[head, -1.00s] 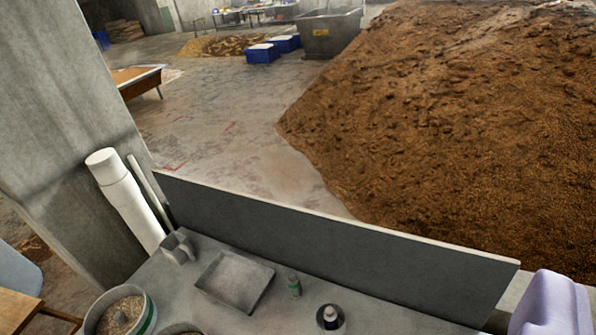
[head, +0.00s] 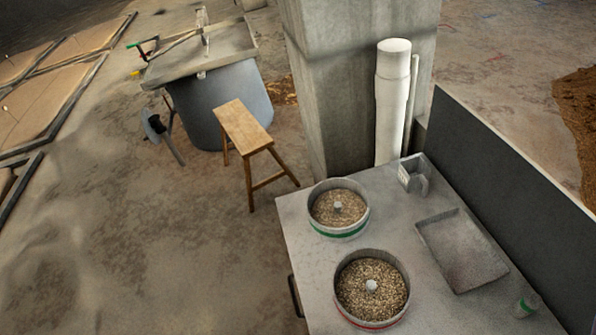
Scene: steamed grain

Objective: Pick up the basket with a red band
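The basket with a red band (head: 371,289) stands on the grey table (head: 294,220), near its front edge. It is round and grey-walled, filled with grain, with a small pale knob in the middle. The red band shows low on its near side. A like basket with a green band (head: 338,207) stands just behind it, a little to the left, near the table's corner. My gripper is not in view.
A grey tray (head: 460,250), a grey cup (head: 413,175) and a small green bottle (head: 525,305) are on the table. A dark panel (head: 510,205) edges its right side. A pillar (head: 355,60), white pipe (head: 393,100), wooden stool (head: 243,128) and large tub (head: 215,100) stand beyond. Floor at left is open.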

